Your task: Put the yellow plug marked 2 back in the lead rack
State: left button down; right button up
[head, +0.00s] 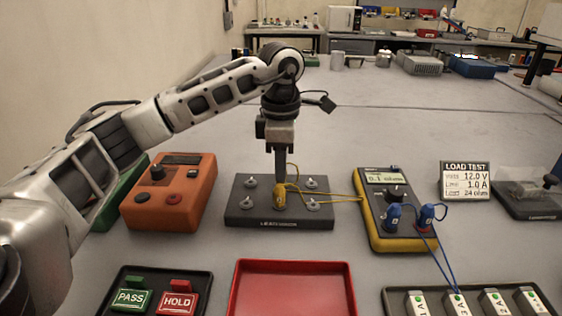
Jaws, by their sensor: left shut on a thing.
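The yellow plug (279,197) is upright at the middle of a dark grey block (250,216) with several metal posts. Its mark is too small to read surely. My left gripper (280,180) points straight down and is shut on the plug from above. I cannot tell whether the plug's lower end is in the block or just in front of a post. A yellow lead (335,196) runs right from the plug toward the yellow meter (401,240). The block's front label is too small to read surely, so I cannot confirm it is the lead rack. My right gripper is out of view.
An orange instrument (195,189) is left of the block. A red tray (292,264), a PASS/HOLD tray (152,272) and a tray of marked cells (395,291) lie in front.

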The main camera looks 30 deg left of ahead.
pick_arm(q)
jog(key=shift+f, duration=0.15)
jog(key=c, duration=1.2)
grip_release()
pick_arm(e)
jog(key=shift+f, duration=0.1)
pick_arm(q)
notch_tip(320, 180, up, 16)
jog(key=p, duration=0.3)
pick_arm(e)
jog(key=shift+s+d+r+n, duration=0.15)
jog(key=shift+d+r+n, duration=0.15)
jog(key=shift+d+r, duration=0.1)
